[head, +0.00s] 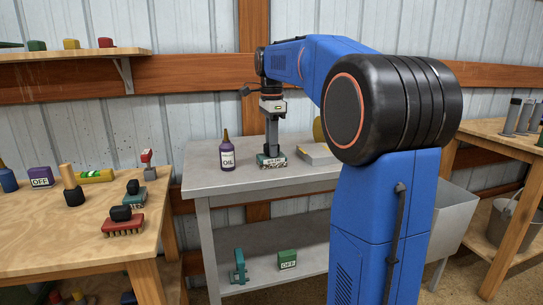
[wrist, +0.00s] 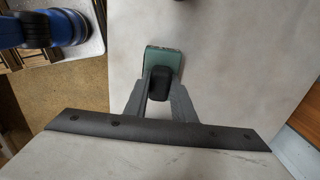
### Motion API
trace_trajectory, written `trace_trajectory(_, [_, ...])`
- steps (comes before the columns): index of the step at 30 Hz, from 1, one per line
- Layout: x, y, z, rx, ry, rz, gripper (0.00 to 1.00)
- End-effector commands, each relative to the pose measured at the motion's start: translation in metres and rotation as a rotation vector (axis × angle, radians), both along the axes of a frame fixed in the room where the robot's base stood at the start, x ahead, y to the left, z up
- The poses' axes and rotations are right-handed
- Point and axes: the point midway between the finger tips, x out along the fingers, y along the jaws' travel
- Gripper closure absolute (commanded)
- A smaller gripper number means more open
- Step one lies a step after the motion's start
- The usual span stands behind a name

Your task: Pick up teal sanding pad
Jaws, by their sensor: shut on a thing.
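The teal sanding pad (head: 271,161) is at the front middle of the grey table, below my arm. It has a light speckled lower edge and a black knob on top. In the wrist view its teal body (wrist: 163,57) shows beyond the fingers. My gripper (head: 272,149) points straight down above it. In the wrist view my gripper (wrist: 158,88) is shut on the pad's black knob, one finger on each side. The pad appears to be on or very close to the tabletop; I cannot tell if there is a gap.
The left wooden table (head: 60,245) holds a red brush (head: 123,225) and several other items. The grey table (head: 225,184) is otherwise mostly clear.

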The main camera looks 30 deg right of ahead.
Motion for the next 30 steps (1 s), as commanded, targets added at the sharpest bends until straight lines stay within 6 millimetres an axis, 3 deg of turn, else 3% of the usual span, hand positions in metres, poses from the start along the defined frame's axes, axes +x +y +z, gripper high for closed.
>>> trace_trajectory(5, [0.000, 0.000, 0.007, 0.000, -0.001, 0.000, 1.00])
trace_trajectory(21, [0.001, 0.000, 0.091, 0.000, -0.001, 0.000, 1.00])
trace_trajectory(30, [0.000, -0.001, 0.099, 0.000, 0.000, -0.009, 1.00])
